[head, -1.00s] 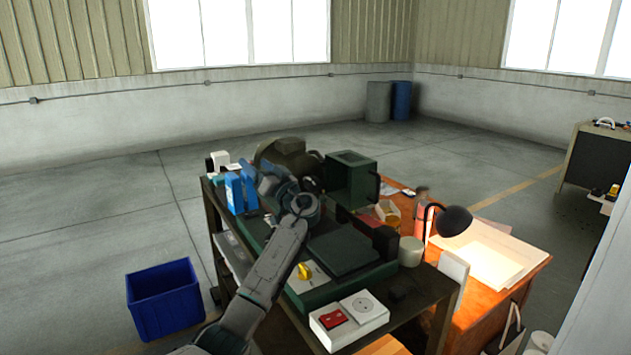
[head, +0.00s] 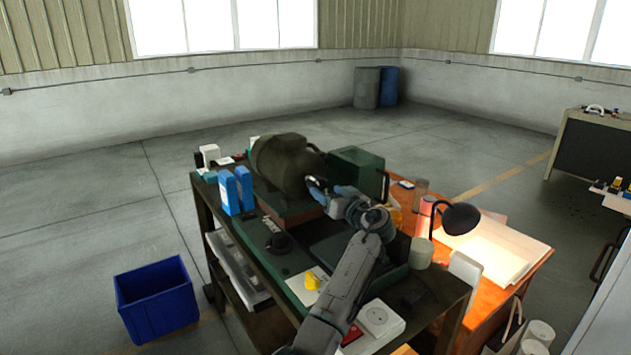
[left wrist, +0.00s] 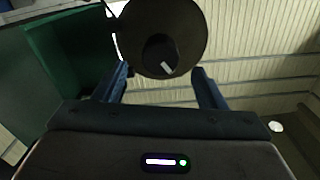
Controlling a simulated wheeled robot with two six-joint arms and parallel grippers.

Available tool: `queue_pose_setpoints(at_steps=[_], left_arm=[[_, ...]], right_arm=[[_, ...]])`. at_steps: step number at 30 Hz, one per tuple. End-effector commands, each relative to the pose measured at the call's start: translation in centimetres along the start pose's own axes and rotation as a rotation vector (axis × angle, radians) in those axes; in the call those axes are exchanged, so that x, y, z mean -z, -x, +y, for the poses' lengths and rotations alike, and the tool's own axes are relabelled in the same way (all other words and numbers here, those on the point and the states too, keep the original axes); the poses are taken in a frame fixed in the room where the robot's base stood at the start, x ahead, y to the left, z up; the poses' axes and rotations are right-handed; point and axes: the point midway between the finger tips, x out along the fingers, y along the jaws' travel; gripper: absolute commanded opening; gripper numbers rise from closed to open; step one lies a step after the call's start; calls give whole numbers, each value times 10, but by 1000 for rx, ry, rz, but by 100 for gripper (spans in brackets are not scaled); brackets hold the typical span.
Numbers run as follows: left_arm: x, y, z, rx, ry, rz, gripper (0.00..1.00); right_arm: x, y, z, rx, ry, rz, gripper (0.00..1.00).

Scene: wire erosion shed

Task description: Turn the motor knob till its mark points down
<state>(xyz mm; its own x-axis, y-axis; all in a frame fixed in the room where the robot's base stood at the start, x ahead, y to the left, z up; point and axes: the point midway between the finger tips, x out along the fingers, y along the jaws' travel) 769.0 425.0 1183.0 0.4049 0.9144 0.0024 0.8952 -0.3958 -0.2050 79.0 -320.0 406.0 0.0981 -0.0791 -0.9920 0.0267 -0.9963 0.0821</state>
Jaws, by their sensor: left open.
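The motor (head: 284,163) is a dark olive drum on the bench. Its dark round end (left wrist: 140,20) fills the top middle of the left wrist view. On it sits the dark motor knob (left wrist: 160,52) with a short white mark at its lower right edge in that picture. My left gripper (head: 322,185) is beside the motor's end, and its arm hides part of the bench. In the left wrist view its blue fingers (left wrist: 162,74) are open and empty, one on each side of the knob and apart from it. My right gripper is not in view.
A green box (head: 357,168) stands right of the motor, close to my gripper. Blue cartons (head: 236,191) stand at left. A yellow switch (head: 312,281) and a socket box (head: 381,318) are at the front. A desk lamp (head: 459,218) stands at right.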

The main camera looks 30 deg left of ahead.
Motion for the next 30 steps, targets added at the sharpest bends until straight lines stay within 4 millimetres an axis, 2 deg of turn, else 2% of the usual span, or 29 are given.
queue_pose_setpoints(at_steps=[3,9,15,22,23,27,30], left_arm=[[2,-25,-2,3,-4,1,65],[1,-54,-1,2,-3,1,65],[0,-66,-1,1,-1,1,65],[0,-66,-1,1,-1,0,65],[0,-66,-1,1,-1,0,63],[0,-66,-1,1,-1,0,35],[0,-66,-1,1,-1,0,20]], right_arm=[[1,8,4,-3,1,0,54],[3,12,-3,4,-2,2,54],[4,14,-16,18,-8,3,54],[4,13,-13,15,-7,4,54],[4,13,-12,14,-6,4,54],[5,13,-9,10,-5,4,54],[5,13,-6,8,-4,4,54]])
